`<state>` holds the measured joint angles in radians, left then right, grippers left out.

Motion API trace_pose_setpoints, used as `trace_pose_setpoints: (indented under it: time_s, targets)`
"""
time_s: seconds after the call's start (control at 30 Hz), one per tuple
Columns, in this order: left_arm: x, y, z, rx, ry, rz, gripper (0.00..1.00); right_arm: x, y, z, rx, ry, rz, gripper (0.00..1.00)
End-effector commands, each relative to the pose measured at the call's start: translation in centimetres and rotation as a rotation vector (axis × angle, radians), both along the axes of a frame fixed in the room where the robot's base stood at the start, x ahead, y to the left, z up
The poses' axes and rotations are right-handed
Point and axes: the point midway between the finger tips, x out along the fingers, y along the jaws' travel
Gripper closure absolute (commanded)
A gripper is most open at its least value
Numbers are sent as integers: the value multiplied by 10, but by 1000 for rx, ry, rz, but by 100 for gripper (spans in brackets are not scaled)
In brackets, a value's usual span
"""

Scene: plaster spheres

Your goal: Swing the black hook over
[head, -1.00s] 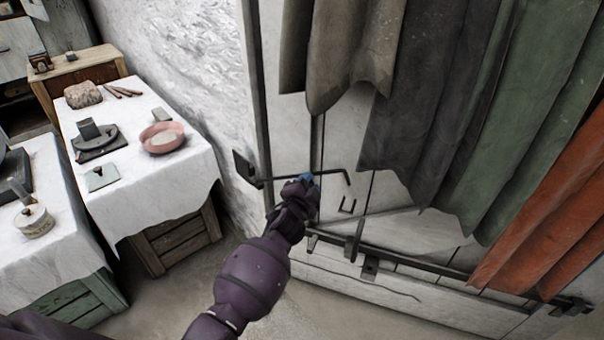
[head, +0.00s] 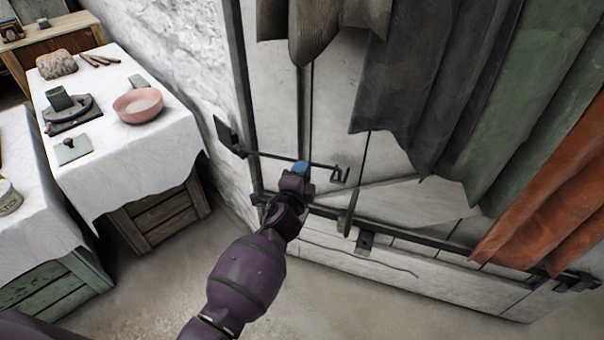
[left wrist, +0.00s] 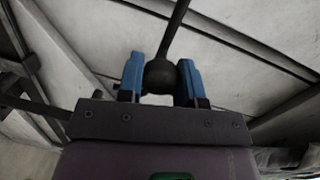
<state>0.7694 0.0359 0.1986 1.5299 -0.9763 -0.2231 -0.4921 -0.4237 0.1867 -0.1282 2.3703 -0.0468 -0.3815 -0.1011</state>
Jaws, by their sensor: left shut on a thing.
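The black hook (head: 265,155) is a thin rod running from a dark plate (head: 227,134) on the left across the pale boarded door (head: 330,125). Its right end meets a small black staple (head: 340,174); I cannot tell whether the tip sits inside it. My left gripper (head: 300,168) is at the rod, its blue fingers in front of the door. In the left wrist view, the fingers close on the hook's round black knob (left wrist: 160,77), with the rod rising above it. My right gripper is not in view.
Long brown, grey, green and orange cloths (head: 525,140) hang over the door's right side. A dark horizontal rail (head: 420,236) runs below the hook. A white-covered table (head: 165,150) with a pink bowl (head: 138,104) stands left. Open floor (head: 330,300) lies below.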

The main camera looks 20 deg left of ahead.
Motion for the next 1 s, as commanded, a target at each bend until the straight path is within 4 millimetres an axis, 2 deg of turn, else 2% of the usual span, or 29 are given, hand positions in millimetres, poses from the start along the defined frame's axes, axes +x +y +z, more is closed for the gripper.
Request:
trace_pose_setpoints:
  time_s: [0.2,0.23,0.37,0.4,0.77,1.0]
  targets:
    - [-1,1,-4,3,8,3,100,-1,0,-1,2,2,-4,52]
    - [-1,1,-5,3,9,2,64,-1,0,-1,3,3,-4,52]
    - [-1,1,-4,2,8,3,44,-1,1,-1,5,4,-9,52]
    - [-1,1,-4,2,8,2,42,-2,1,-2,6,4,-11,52]
    - [-5,0,-2,0,4,1,42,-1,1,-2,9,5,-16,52]
    - [-35,-5,4,0,2,2,42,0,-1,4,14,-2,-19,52]
